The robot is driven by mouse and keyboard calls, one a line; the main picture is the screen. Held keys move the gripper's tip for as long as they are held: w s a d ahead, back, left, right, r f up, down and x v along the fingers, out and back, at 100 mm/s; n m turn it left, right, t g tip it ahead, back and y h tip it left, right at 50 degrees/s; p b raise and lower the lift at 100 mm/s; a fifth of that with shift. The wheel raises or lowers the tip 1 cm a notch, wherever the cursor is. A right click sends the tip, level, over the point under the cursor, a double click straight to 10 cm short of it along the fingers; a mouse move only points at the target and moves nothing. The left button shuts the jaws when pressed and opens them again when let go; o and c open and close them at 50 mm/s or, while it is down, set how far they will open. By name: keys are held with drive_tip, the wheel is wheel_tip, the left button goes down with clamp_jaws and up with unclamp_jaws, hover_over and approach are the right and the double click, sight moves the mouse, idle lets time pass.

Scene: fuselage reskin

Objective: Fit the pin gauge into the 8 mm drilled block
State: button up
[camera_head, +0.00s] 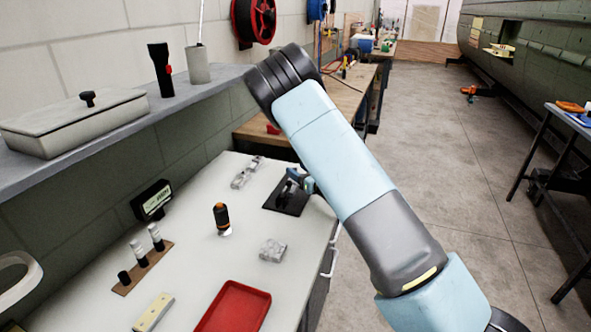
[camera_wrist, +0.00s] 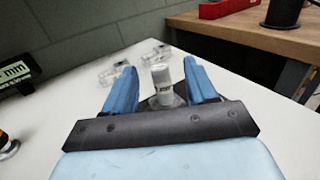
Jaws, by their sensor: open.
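My gripper (camera_wrist: 160,70) is open, with one blue finger on each side of a pale grey cylinder with dark lettering (camera_wrist: 161,82). The cylinder looks like a gauge. It stands upright between the fingers, with room on both sides. In the head view my gripper (camera_head: 297,181) is low over a black plate (camera_head: 286,201), partly hidden by my arm. Clear or metallic blocks (camera_head: 241,180) lie behind it on the bench and show in the wrist view (camera_wrist: 115,73). Another block (camera_head: 272,250) lies nearer the front. Their hole sizes cannot be read.
A red tray (camera_head: 235,310), an orange-and-black tool (camera_head: 221,217) and a digital display (camera_head: 152,199) stand on the white bench. A shelf (camera_head: 105,140) runs along the wall. The bench middle has free room.

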drive_tip(key=v, duration=1.1)
drive_tip(key=shift+s+d+f, duration=0.1)
drive_tip(key=shift+s+d, duration=0.05)
drive_tip(key=shift+s, duration=0.15)
drive_tip(key=shift+w+d+r+m+h, duration=0.2)
drive_tip(key=shift+w+r+m+h, duration=0.1)
drive_tip(key=shift+m, duration=0.1)
drive_tip(key=s+d+r+m+g+h, duration=0.1)
drive_tip(key=d+r+m+h, duration=0.55)
drive_tip(key=m, duration=0.55)
drive_tip(key=s+d+r+m+h, duration=0.1)
drive_tip(key=d+r+m+h, duration=0.3)
drive_tip(key=d+r+m, duration=0.55)
drive_tip(key=s+r+m+g, duration=0.2)
drive_tip(key=s+r+m, duration=0.2)
drive_tip(key=s+m, duration=0.3)
drive_tip(key=s+a+r+m+g, duration=0.1)
drive_tip(key=s+m, duration=0.6)
drive_tip(key=s, duration=0.8)
drive_tip(key=s+a+r+m+g, duration=0.1)
drive_tip(key=s+r+m+g, duration=0.3)
drive_tip(key=s, duration=0.7)
wheel_tip(320, 180, up, 3)
drive_tip(key=m, duration=0.3)
drive_tip(key=shift+m, duration=0.35)
drive_tip(key=shift+f+h, duration=0.15)
drive_tip(key=shift+h, duration=0.1)
